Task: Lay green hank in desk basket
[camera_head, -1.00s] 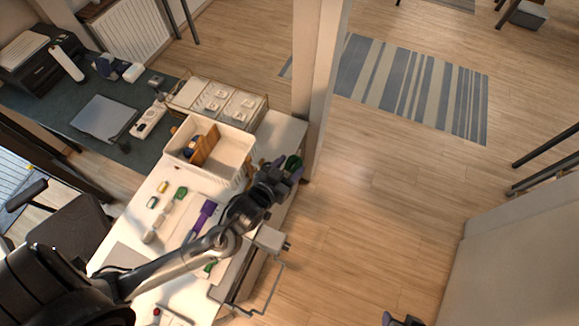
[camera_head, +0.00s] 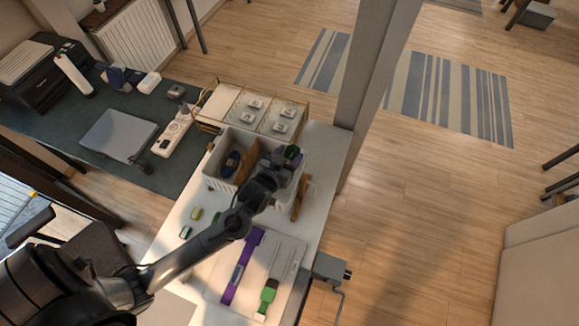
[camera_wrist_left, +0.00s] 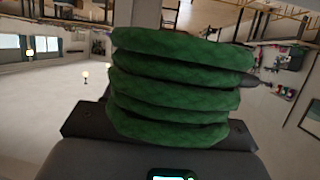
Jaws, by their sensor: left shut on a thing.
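The green hank (camera_head: 292,151) is a small coiled green cord at the tip of my left gripper (camera_head: 281,161). In the left wrist view the hank (camera_wrist_left: 178,88) fills the middle as several stacked green loops. My left gripper is shut on it and holds it up over the right part of the white desk basket (camera_head: 216,184). My gripper and forearm hide much of that part. The basket stands on the white desk and has a brown divider (camera_head: 246,168) and a dark blue item (camera_head: 232,160) in its left part. My right gripper is not in view.
A wire-framed tray (camera_head: 262,112) with small pale items stands behind the basket. A purple strap (camera_head: 242,266) and a green-handled brush (camera_head: 267,298) lie in front on the white desk (camera_head: 190,262). A pale post (camera_head: 372,90) rises behind the desk's right corner.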

